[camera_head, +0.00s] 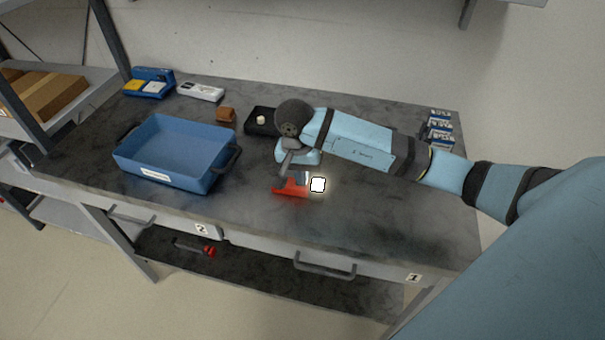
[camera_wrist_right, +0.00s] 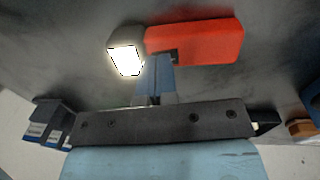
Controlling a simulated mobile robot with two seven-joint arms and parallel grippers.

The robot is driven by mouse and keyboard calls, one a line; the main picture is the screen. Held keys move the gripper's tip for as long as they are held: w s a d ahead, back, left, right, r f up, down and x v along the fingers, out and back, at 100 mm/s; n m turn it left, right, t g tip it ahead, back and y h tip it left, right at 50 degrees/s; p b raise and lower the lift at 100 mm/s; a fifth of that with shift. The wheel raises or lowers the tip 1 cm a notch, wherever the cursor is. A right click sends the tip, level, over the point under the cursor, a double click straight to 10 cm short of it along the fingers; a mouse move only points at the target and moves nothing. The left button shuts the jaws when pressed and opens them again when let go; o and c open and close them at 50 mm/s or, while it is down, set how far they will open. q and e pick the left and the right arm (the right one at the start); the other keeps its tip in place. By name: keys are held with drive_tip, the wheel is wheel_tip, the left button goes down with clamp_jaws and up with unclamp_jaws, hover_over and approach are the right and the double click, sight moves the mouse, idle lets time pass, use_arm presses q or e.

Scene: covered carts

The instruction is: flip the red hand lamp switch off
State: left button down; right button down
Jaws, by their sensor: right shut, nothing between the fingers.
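The red hand lamp (camera_head: 290,190) lies on the grey worktop near its front edge. Its square face (camera_head: 318,184) glows white. In the right wrist view the red body (camera_wrist_right: 208,42) lies right of the lit face (camera_wrist_right: 125,61). A small dark part, seemingly the switch (camera_wrist_right: 173,56), shows on the body's near side. My right gripper (camera_head: 284,171) is shut and empty, just behind the lamp. In the wrist view its fingertips (camera_wrist_right: 158,65) are close to the dark part and partly cover it. I cannot tell whether they touch. My left gripper is not in view.
A blue tray (camera_head: 170,172) stands on the left of the worktop. Small boxes (camera_head: 440,132) stand at the right. Bare worktop surrounds the lamp.

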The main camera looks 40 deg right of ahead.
drive_tip(key=b, duration=0.1)
drive_tip(key=f+t+b, duration=0.1)
drive_tip(key=b, duration=0.1)
drive_tip(key=shift+s+d+f+y, duration=0.1)
drive_tip(key=shift+d+f+y, duration=0.15)
drive_tip(key=shift+y, duration=0.15)
drive_tip(key=shift+s+a+r+p, duration=0.1)
drive_tip(key=shift+r+p, duration=0.3)
drive_tip(key=shift+r, duration=0.1)
drive_tip(key=shift+f, duration=0.15)
drive_tip(key=shift+w+a, duration=0.2)
drive_tip(key=shift+a, duration=0.1)
drive_tip(key=shift+w+a+b, duration=0.3)
drive_tip(key=shift+w+a, duration=0.05)
